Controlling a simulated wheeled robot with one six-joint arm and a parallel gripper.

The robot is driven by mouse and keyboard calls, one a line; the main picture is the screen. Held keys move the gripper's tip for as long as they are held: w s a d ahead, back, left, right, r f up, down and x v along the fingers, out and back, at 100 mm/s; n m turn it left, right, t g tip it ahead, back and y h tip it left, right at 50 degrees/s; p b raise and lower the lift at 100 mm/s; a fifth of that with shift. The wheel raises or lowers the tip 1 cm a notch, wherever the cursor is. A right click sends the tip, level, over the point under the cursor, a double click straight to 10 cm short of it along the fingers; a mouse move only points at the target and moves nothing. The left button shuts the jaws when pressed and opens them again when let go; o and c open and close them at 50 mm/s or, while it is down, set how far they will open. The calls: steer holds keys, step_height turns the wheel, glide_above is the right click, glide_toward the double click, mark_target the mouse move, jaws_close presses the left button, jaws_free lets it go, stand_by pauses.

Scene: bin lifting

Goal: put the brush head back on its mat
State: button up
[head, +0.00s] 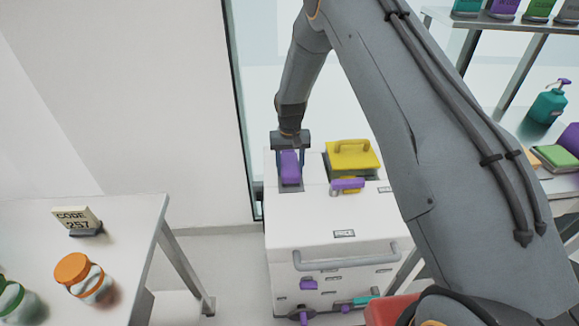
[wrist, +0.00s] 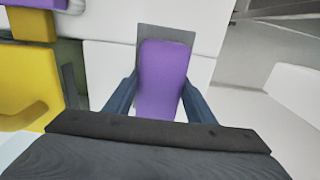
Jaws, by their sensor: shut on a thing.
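The purple brush head (head: 290,168) is a block between the two fingers of my gripper (head: 290,160), over the left part of the white cart's top (head: 313,213). In the wrist view the brush head (wrist: 162,75) stands between the blue-grey fingers of my gripper (wrist: 160,95), which is shut on it. A dark grey mat (head: 291,188) shows around the lower end of the brush head; in the wrist view the mat (wrist: 166,34) shows beyond its far end. I cannot tell whether the brush head touches the mat.
A yellow piece with a handle (head: 352,158) sits to the right on the cart, with a small purple piece (head: 348,184) in front. A grey handle bar (head: 345,259) crosses the cart's front. A table with orange-lidded jar (head: 82,277) stands left; shelves stand right.

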mark_target(291, 164)
steer(key=o, duration=0.9)
steer(key=shift+f, duration=0.1)
steer(key=shift+o, duration=0.2)
step_height(291, 164, up, 12)
steer(key=b, duration=0.4)
steer(key=shift+f, duration=0.2)
steer(key=s+d+r, duration=0.2)
steer(key=s+d, duration=0.2)
steer(key=s, duration=0.6)
steer(key=s+d+r, duration=0.3)
steer(key=s+d, duration=0.1)
steer(key=s, duration=0.5)
steer(key=s+d+r+t, duration=0.1)
steer(key=s+d, duration=0.4)
steer(key=s, duration=0.5)
steer(key=shift+s+r, duration=0.3)
steer(key=shift+r, duration=0.45)
steer(key=shift+d, duration=0.1)
